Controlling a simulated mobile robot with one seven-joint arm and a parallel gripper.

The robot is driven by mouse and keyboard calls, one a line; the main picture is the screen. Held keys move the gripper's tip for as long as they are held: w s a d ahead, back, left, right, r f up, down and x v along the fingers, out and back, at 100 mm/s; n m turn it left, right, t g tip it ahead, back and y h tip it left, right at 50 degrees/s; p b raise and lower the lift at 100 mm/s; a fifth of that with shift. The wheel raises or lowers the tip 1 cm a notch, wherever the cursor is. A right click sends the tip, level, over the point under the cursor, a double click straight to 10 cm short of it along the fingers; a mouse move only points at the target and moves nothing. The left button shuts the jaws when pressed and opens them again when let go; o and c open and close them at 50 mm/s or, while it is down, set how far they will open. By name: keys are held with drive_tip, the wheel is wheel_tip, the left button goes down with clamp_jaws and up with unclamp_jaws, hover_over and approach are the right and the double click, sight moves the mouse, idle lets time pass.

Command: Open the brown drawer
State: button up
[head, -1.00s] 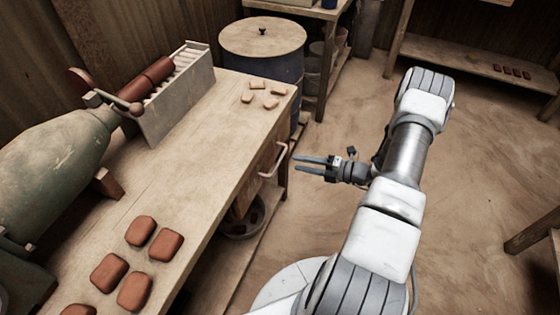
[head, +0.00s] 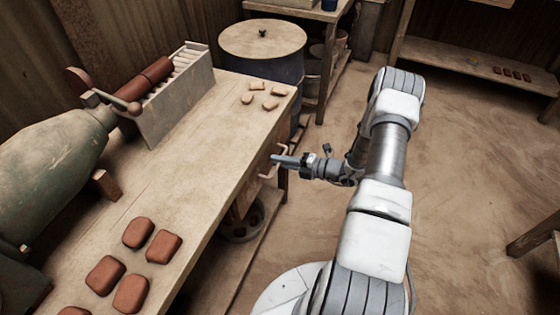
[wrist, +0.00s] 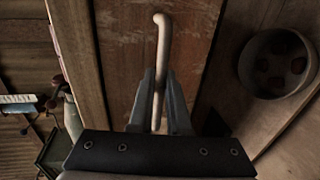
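The brown drawer (wrist: 190,45) is set under the worktop's right end, and its front looks flush with the bench. In the head view only a narrow strip of its front shows beside the handle (head: 264,177). The pale bar handle stands out from the front and also shows upright in the wrist view (wrist: 162,40). My gripper (head: 274,160) is at the handle. In the wrist view its two fingers (wrist: 160,76) lie close on either side of the bar and look shut on it. The exact contact is partly hidden.
The workbench (head: 190,165) carries several red tiles (head: 138,233), pale pieces (head: 270,105) and a green press (head: 60,155). A lidded barrel (head: 262,40) stands behind the bench. A round pot (wrist: 278,62) sits on the lower shelf. The floor to the right is open.

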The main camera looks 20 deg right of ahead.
clamp_jaws()
idle(1.0)
drive_tip(key=shift+s+d, duration=0.1)
drive_tip(key=shift+d, duration=0.05)
drive_tip(key=f+b+v, duration=0.1)
drive_tip(key=f+v, duration=0.2)
drive_tip(key=v, duration=1.1)
drive_tip(key=s+f+b+v, duration=0.1)
drive_tip(key=f+v, duration=0.2)
drive_tip(key=v, duration=1.1)
drive_tip(key=shift+d, duration=0.35)
drive_tip(key=o, duration=0.5)
unclamp_jaws()
drive_tip(key=shift+o, duration=0.2)
drive_tip(key=shift+r, duration=0.1)
